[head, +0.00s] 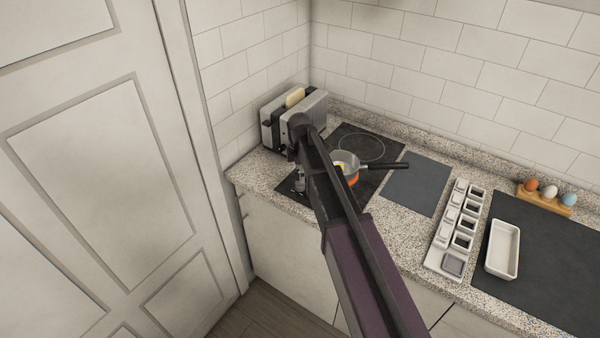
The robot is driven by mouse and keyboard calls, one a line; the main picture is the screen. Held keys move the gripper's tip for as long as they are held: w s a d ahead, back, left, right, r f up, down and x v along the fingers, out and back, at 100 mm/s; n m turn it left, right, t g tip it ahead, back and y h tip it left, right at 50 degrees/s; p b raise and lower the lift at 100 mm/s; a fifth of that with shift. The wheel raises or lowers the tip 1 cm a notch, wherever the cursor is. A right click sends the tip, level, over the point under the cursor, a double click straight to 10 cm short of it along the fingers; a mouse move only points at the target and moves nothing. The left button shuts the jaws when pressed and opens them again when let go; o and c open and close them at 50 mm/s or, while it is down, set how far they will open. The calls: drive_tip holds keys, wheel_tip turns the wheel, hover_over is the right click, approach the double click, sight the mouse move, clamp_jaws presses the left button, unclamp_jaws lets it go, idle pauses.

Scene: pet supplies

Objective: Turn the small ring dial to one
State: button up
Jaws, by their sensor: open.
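The black hob (374,178) lies on the counter, with one ring outline (362,147) bare at its back. A small pot (349,160), grey above and orange below, stands on the hob with its dark handle pointing right. Something yellow shows inside it. My arm crosses in front of the pot and hob. My gripper (299,186) is small and partly hidden at the arm's far end, over the hob's front left part; it is open. I cannot make out the small ring dial or its setting; the arm and gripper cover part of the hob's front.
A toaster (272,128) with a bread slice (294,97) stands in the back left corner, close to my arm. Right of the hob are a dark mat (416,184), a white compartment tray (437,261), a white dish (502,249) and an egg holder (546,199).

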drive_tip(key=shift+r+p, duration=4.25)
drive_tip(key=shift+r, duration=0.25)
drive_tip(key=s+d+m, duration=0.7)
drive_tip(key=s+m, duration=0.3)
drive_tip(key=s, duration=0.1)
drive_tip(key=s+d+f+m+b, duration=0.1)
drive_tip(key=s+d+m, duration=0.6)
drive_tip(key=s+m, duration=0.2)
drive_tip(key=shift+s+d+f+m+b, duration=0.3)
drive_tip(key=shift+s+d+m, duration=0.1)
drive_tip(key=shift+s, duration=0.55)
drive_tip(key=shift+a+f+b, duration=0.1)
drive_tip(key=shift+f+b, duration=1.15)
drive_tip(key=shift+b, duration=0.05)
